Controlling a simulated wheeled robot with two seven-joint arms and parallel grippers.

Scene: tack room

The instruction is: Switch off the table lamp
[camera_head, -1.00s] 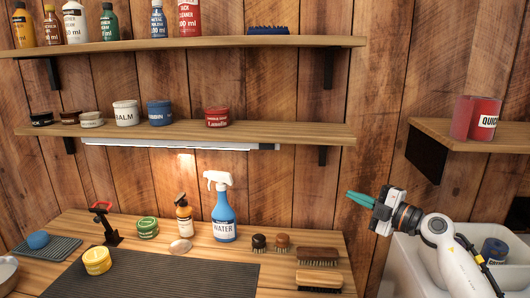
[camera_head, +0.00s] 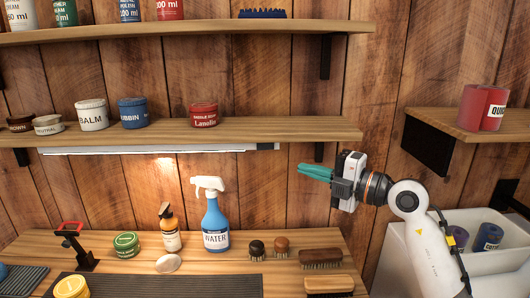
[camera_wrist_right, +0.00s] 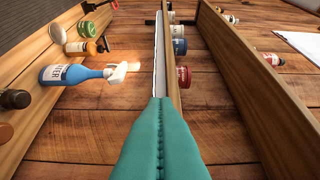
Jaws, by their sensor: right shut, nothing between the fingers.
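No separate table lamp shows in these views. A slim white light strip (camera_head: 160,149) runs under the lower shelf and casts a warm glow on the planks below it; it also shows edge-on in the right wrist view (camera_wrist_right: 160,62). No switch can be made out on it. My right gripper (camera_head: 302,169), with teal fingers, is shut and empty. In the head view its tips appear just right of the strip's right end and a little lower. In the right wrist view the shut fingers (camera_wrist_right: 160,103) point along the strip and shelf edge. My left gripper is not in view.
The lower shelf (camera_head: 290,130) holds several jars, with a black bracket (camera_head: 319,152) near its right end. A blue spray bottle (camera_head: 215,225) stands on the bench below, beside brushes (camera_head: 320,258). A red can (camera_head: 482,107) stands on the right shelf.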

